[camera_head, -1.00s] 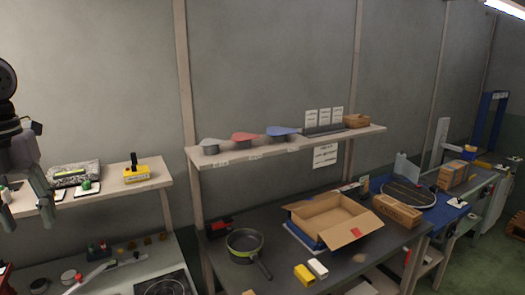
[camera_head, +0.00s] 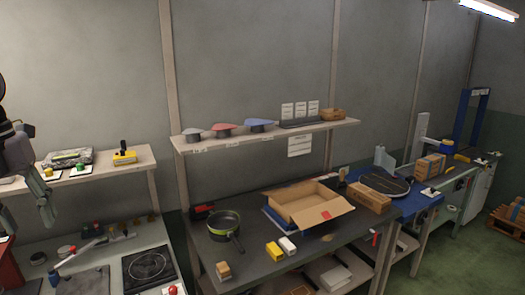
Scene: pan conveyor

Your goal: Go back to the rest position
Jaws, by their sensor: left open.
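My left gripper (camera_head: 24,212) is at the left edge in the head view, raised in front of the left shelf, with its fingers apart and nothing between them. Part of my left arm above it is cut off by the frame edge. My right gripper is not in view. A dark pan with a green rim (camera_head: 224,225) stands on the dark workbench (camera_head: 262,262), apart from my gripper. An open cardboard box (camera_head: 312,203) stands on the same bench, to the right of the pan.
The left shelf (camera_head: 112,164) holds buttons and a yellow device. Below it is a counter with a hotplate (camera_head: 150,266). The upper shelf (camera_head: 265,140) carries coloured pan-like items. Small yellow and white blocks (camera_head: 274,251) lie near the bench front. A conveyor (camera_head: 455,176) is at right.

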